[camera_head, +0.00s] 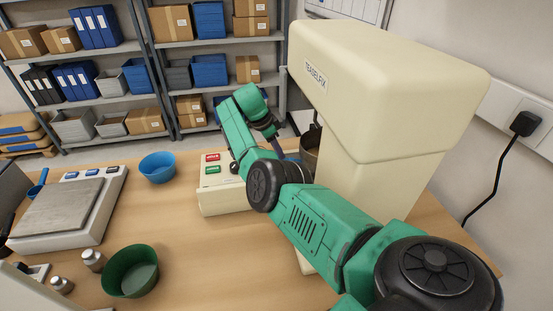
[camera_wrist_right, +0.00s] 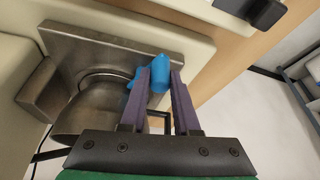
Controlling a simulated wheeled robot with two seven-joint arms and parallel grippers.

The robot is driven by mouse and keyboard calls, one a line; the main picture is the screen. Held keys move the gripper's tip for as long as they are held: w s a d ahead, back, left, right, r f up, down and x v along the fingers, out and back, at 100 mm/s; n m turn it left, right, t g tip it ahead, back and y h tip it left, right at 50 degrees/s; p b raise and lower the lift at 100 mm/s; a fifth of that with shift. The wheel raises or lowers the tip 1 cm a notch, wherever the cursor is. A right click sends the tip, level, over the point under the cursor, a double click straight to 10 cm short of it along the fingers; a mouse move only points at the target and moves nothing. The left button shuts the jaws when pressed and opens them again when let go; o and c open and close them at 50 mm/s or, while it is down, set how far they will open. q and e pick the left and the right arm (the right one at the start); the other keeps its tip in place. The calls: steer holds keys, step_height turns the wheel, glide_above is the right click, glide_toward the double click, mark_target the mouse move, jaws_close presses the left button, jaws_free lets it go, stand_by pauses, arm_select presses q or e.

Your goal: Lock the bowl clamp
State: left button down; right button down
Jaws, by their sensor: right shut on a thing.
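The cream mixer (camera_head: 390,75) stands on the table at the right of the head view. A small part of its metal bowl (camera_head: 310,150) shows beside the column, mostly hidden by my right arm. In the right wrist view the steel bowl (camera_wrist_right: 90,112) sits against a steel clamp plate (camera_wrist_right: 112,38). A blue clamp handle (camera_wrist_right: 158,66) sticks out at the plate's right part. My right gripper (camera_wrist_right: 164,92), with purple fingers, is shut on this blue handle. The gripper also shows small in the head view (camera_head: 277,143). My left gripper is in neither view.
A control box (camera_head: 225,192) with red and green buttons stands left of the mixer. A blue bowl (camera_head: 158,167), a green bowl (camera_head: 131,271), a scale (camera_head: 65,208) and metal weights (camera_head: 93,260) are on the table's left. Shelves (camera_head: 180,48) stand behind.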

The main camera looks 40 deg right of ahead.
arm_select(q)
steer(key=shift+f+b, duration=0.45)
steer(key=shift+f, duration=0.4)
arm_select(e)
steer(key=shift+s+d+f+m+g, duration=0.15)
steer(key=shift+f+m+g, duration=0.15)
steer(key=shift+m, duration=0.2)
steer(key=shift+r, duration=0.1)
